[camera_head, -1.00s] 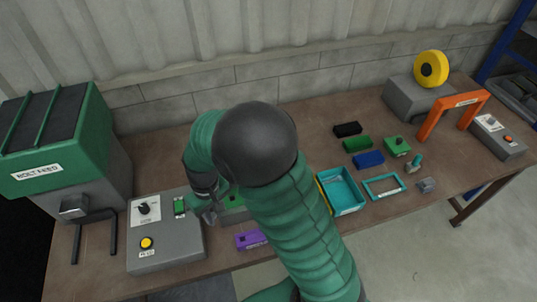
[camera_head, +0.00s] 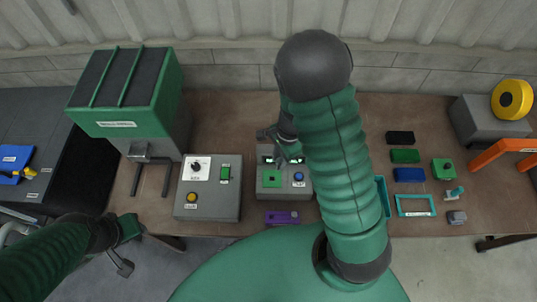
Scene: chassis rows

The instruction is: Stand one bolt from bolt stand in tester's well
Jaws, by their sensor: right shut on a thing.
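A grey box (camera_head: 270,194) with a green plate and a blue button stands at the middle of the bench; it appears to be the tester. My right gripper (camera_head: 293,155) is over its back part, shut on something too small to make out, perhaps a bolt. The well is not clearly visible. A purple block (camera_head: 276,218) with a small round grey top at its right end lies in front of the box; it may be the bolt stand. My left gripper (camera_head: 122,266) hangs low at the left, off the bench front; its jaws are unclear.
The green bolt feed (camera_head: 118,123) stands at the left, beside a grey control box (camera_head: 202,211) with a yellow button. Black, green and blue blocks (camera_head: 409,174), a teal frame (camera_head: 415,212) and an orange arch (camera_head: 497,150) are at the right. My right arm hides part of the bench.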

